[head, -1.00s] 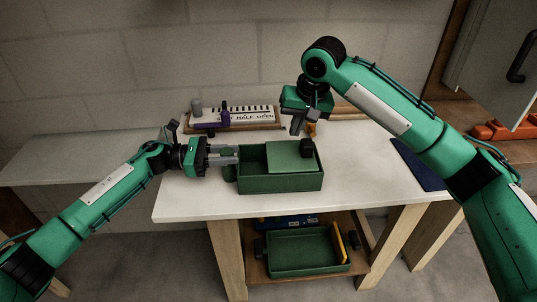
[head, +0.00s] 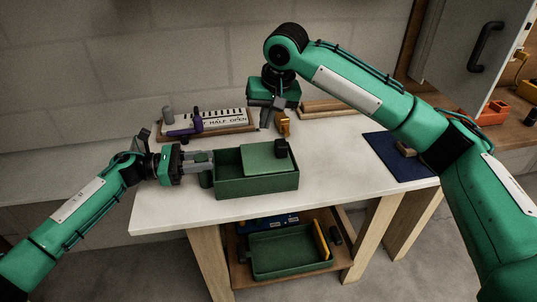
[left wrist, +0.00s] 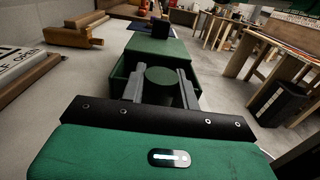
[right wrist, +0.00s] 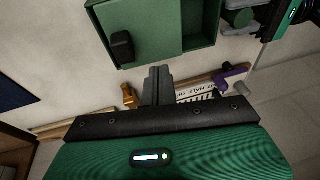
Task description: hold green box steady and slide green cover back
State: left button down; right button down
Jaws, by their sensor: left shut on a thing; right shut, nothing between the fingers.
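The green box (head: 257,187) sits on the white table, its left part open. The lighter green cover (head: 262,158) lies over its right part and has a black knob (head: 281,148) near its right end. My left gripper (head: 208,160) is shut on the round green handle (left wrist: 162,88) at the box's left end. My right gripper (head: 268,126) is shut and empty behind the box. In the right wrist view its fingertips (right wrist: 157,70) are close to the box's back side, near the cover (right wrist: 147,25) and knob (right wrist: 122,48), and hold nothing.
A "half open" scale board (head: 222,122) with a purple pointer (head: 197,123) stands behind the box. A small orange-yellow piece (head: 284,127) is near my right gripper. A blue mat (head: 402,160) lies at right. A green tray (head: 290,255) rests on the shelf below.

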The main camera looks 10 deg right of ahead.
aim_at(265, 156)
jog(key=shift+f, duration=4.45)
jog(key=shift+f, duration=0.2)
jog(key=shift+d, duration=0.1)
jog(key=shift+s+d, duration=0.1)
jog(key=shift+d, duration=0.45)
jog(key=shift+a, duration=0.6)
jog(key=shift+r, duration=3.7)
